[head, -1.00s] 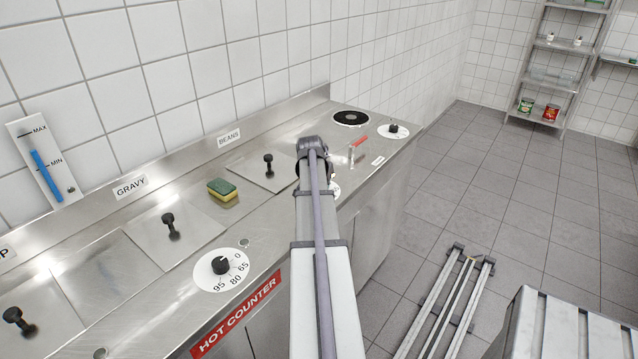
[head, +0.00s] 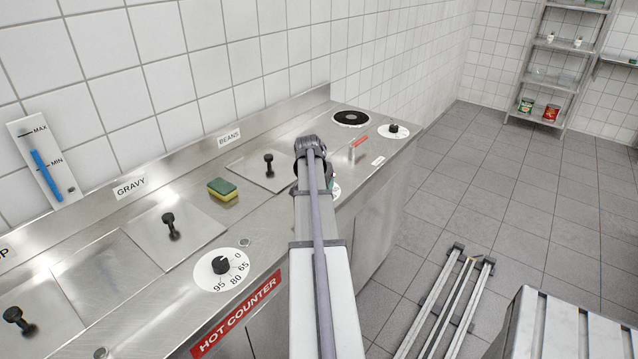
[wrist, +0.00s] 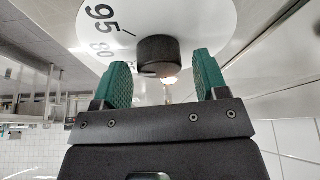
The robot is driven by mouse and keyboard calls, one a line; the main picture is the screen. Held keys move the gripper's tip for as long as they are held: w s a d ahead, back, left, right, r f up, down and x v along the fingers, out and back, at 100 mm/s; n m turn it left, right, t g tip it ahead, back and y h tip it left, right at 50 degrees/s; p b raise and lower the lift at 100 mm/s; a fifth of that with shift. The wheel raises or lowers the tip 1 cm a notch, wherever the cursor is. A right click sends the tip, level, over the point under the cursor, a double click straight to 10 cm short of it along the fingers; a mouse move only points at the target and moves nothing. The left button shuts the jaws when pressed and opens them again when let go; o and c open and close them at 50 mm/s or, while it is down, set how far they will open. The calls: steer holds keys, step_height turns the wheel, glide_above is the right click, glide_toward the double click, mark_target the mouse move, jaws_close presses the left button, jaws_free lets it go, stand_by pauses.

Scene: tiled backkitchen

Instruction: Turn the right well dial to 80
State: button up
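In the wrist view a white dial plate (wrist: 215,22) carries the numbers 95 and 80 and a black knob (wrist: 158,52). My gripper (wrist: 161,68) is open, its two green fingers on either side of the knob. A gap shows between the knob and each finger. In the head view my arm hides most of this dial; a sliver of its white plate (head: 336,193) shows beside the arm, and the knob is hidden. Another white dial (head: 210,283), marked 0, 65, 80 and 95, sits nearer on the counter, with its own black knob (head: 221,265).
A tiled wall runs behind. The floor to the right is mostly open.

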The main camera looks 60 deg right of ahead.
steer(key=p+v, duration=1)
steer(key=shift+a+r, duration=0.2)
steer(key=shift+r, duration=0.1)
steer(key=a+n+y, duration=0.1)
steer(key=a+n, duration=0.4)
steer(key=a, duration=1.3)
steer(key=a+n+y, duration=0.2)
steer(key=a+n, duration=0.4)
steer(key=a, duration=1.2)
steer(key=w+a+f+n+y, duration=0.1)
steer(key=a+n, duration=0.4)
steer(key=a, duration=1.3)
steer(key=shift+n+g, duration=0.3)
